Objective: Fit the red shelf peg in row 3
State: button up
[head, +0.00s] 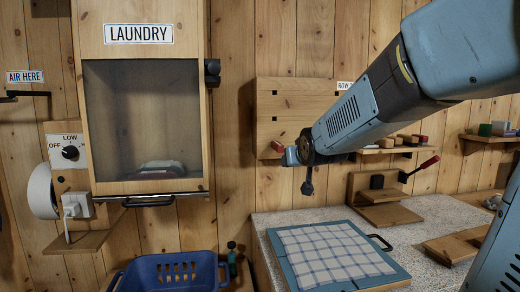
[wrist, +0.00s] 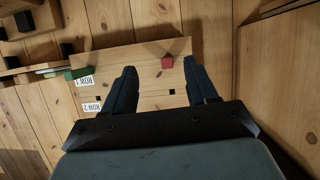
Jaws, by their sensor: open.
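The red peg (head: 277,147) stands out from the lower left of a wooden peg board (head: 290,84) in the head view. In the wrist view, where the board (wrist: 135,80) appears upside down, the red peg (wrist: 168,62) is level with the ROW 3 label (wrist: 78,84), at the opposite end. My gripper (wrist: 159,66) is open, its fingers on either side of the red peg in the picture, with no contact visible. A green block (wrist: 80,73) is beside the ROW 3 label. Row 2 shows two empty square holes. In the head view my arm hides the board's right part.
Right of the board, a small shelf (head: 385,149) holds several blocks. A LAUNDRY cabinet (head: 90,50) is at left.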

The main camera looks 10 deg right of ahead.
aim_at(278, 144)
jog(key=w+t, duration=0.1)
jog(key=w, duration=0.6)
jog(key=w+t, duration=0.1)
jog(key=w, duration=1.3)
jog(key=shift+w+t+y, duration=0.3)
jog(key=shift+t+y, duration=0.1)
jog(key=c, duration=1)
jog(key=o, duration=0.4)
jog(key=shift+d, duration=0.1)
grip_shut()
